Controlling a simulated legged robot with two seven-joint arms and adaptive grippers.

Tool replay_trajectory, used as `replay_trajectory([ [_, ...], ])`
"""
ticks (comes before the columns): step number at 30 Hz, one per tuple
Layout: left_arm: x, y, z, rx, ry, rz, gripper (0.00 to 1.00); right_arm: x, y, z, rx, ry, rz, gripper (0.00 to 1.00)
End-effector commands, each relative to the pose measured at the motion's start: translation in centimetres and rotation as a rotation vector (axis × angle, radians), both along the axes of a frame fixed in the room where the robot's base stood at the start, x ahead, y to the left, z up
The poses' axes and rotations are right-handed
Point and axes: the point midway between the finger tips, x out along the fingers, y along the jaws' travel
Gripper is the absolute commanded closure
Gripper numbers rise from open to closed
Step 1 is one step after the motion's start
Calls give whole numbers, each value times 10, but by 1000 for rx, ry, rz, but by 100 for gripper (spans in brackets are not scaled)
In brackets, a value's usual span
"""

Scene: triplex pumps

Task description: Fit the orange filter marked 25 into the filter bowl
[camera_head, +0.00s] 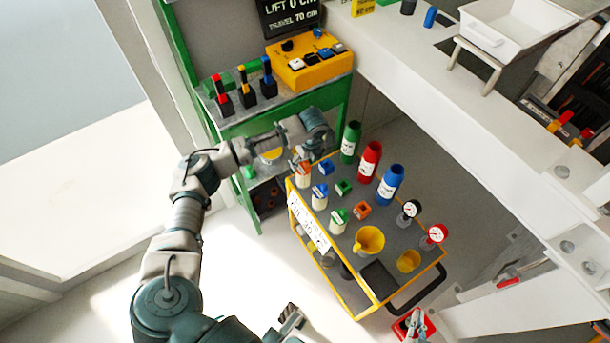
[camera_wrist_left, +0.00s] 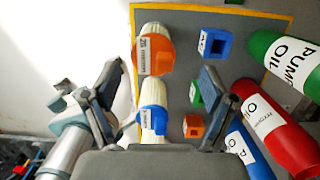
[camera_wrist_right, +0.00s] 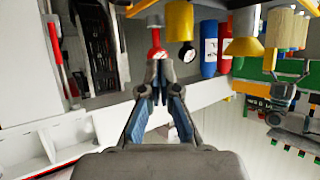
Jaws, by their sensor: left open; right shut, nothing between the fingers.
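The orange filter (camera_head: 304,172), white-bodied with an orange cap, stands at the cart's far-left corner. In the left wrist view the orange filter (camera_wrist_left: 156,55) shows a label that reads 25. My left gripper (camera_head: 299,158) is open just above it, and in its wrist view the fingers (camera_wrist_left: 161,70) lie either side of the filter's line, not closed on it. A blue-capped filter (camera_wrist_left: 152,108) stands beside it. My right gripper (camera_head: 291,317) is low, left of the cart; its fingertips (camera_wrist_right: 158,70) are together and empty. I cannot tell which thing is the filter bowl.
The yellow-edged cart (camera_head: 388,290) carries green, red and blue oil bottles (camera_head: 370,160), small coloured blocks (camera_head: 362,210), a green-capped filter (camera_head: 339,219), a yellow funnel (camera_head: 369,240) and gauges (camera_head: 437,234). A green bench (camera_head: 285,105) stands behind. White beams (camera_head: 440,100) run at right.

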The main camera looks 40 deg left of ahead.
Motion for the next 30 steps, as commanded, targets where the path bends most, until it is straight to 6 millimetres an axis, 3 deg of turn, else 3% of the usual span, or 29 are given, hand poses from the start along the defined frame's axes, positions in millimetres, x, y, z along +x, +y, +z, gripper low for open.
replay_trajectory([
  [10, -4, 14, -47, -4, 6, 2, 16, 23, 17, 38, 78, -295, 7, 100],
  [20, -2, 13, -51, -1, 1, 1, 16, 26, 16, 51, 100, -359, 7, 100],
  [22, -2, 12, -50, -1, 1, 1, 26, 26, 15, 50, 100, -358, 7, 100],
  [29, -3, 14, -51, -4, 1, 1, 83, 27, 17, 49, 96, -356, 6, 100],
  [30, -2, 14, -51, -4, 1, 1, 85, 27, 17, 49, 96, -356, 6, 100],
])
